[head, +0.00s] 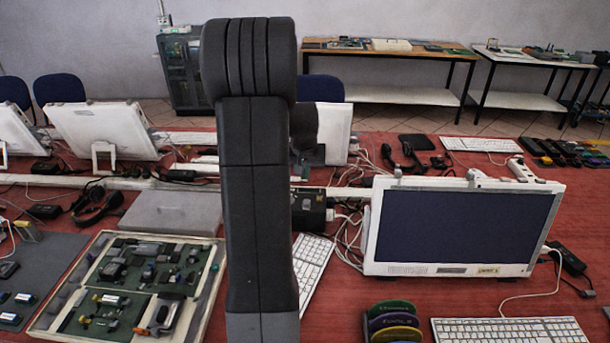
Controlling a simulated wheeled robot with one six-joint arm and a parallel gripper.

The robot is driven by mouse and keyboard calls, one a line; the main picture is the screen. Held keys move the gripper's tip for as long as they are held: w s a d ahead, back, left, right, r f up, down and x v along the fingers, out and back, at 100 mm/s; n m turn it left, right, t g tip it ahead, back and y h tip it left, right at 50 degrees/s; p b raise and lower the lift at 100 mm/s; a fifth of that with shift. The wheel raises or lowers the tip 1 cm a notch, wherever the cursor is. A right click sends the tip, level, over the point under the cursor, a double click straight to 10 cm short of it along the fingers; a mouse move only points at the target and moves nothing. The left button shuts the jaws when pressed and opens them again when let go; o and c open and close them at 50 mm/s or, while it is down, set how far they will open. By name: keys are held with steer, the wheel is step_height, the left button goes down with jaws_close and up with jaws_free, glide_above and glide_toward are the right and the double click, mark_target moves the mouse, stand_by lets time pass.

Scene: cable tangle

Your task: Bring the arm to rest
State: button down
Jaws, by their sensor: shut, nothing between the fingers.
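My arm (262,200) stands upright in the middle of the head view, a dark grey link rising to a thick rounded joint at the top. A further dark part of it shows just behind, to the right of the upright link. My gripper does not show; it is hidden behind the arm or outside the picture.
A red table carries a white monitor (460,226), keyboards (510,331), a tray of small parts (40,322), a grey closed laptop-like slab (170,212), headphones (97,206) and loose cables. More white monitors (100,131) stand at left. Benches (390,95) line the back wall.

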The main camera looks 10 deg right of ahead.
steer(key=p, duration=0.3)
glide_above(306, 201)
steer(key=f, duration=0.8)
steer(key=shift+s+f, duration=0.2)
steer(key=shift+w+r, duration=0.1)
steer(key=shift+r, duration=0.15)
steer(key=shift+a+r+g, duration=0.1)
steer(key=shift+r+g, duration=0.35)
steer(key=shift+g, duration=0.05)
steer(key=shift+s+r, duration=0.35)
steer(key=shift+r, duration=0.3)
steer(key=shift+f, duration=0.1)
